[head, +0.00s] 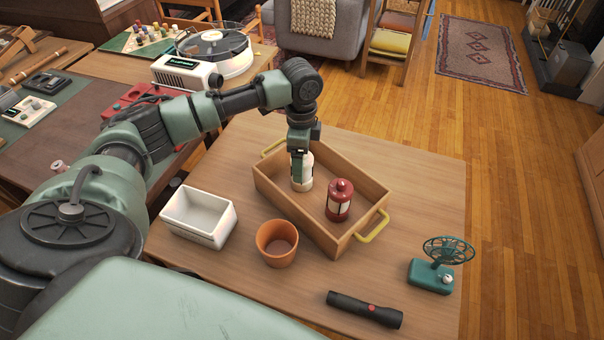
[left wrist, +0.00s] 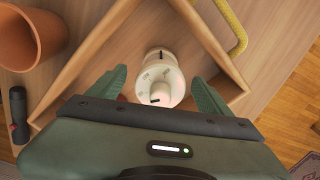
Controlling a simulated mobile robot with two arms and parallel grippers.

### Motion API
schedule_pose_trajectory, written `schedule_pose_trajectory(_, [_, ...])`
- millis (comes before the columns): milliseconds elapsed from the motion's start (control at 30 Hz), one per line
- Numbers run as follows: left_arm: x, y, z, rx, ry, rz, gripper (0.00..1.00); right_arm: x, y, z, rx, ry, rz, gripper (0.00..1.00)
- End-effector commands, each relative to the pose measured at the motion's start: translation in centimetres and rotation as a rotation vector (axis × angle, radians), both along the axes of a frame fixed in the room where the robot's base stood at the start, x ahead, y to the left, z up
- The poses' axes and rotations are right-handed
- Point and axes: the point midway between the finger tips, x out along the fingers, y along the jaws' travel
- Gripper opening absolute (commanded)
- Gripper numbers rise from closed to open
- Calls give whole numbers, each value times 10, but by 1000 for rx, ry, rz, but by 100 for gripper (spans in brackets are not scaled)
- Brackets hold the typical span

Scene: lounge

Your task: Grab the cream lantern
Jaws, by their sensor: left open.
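The cream lantern (head: 303,181) stands upright in the wooden tray (head: 283,212), toward its far left end. My left gripper (head: 299,158) reaches down over it from above and hides part of its top. In the left wrist view the lantern (left wrist: 158,72) is seen from above between the two spread green fingers of the left gripper (left wrist: 160,80). There is a gap on both sides, so the gripper is open. A red lantern (head: 339,200) stands in the same tray, to the right of the cream one. My right gripper is not in view.
The tray has yellow handles (head: 372,228). The table (head: 425,180) is clear to the tray's right.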

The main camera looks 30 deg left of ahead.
Motion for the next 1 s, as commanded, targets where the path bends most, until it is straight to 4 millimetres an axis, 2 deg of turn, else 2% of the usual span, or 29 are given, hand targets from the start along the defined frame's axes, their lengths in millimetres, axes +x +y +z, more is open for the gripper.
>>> schedule_pose_trajectory(233, [0,-2,-36,0,2,-1,79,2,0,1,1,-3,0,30])
schedule_pose_trajectory(533, [1,-2,-41,1,0,-1,79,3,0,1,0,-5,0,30])
schedule_pose_trajectory(567, [1,-2,-41,1,0,-1,74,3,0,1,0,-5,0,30])
schedule_pose_trajectory(800, [1,-2,-40,0,0,-1,7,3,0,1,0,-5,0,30])
schedule_pose_trajectory(833, [1,-2,-40,0,0,-1,0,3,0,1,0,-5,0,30])
schedule_pose_trajectory(1000, [1,-2,-40,0,-1,-1,0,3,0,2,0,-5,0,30])
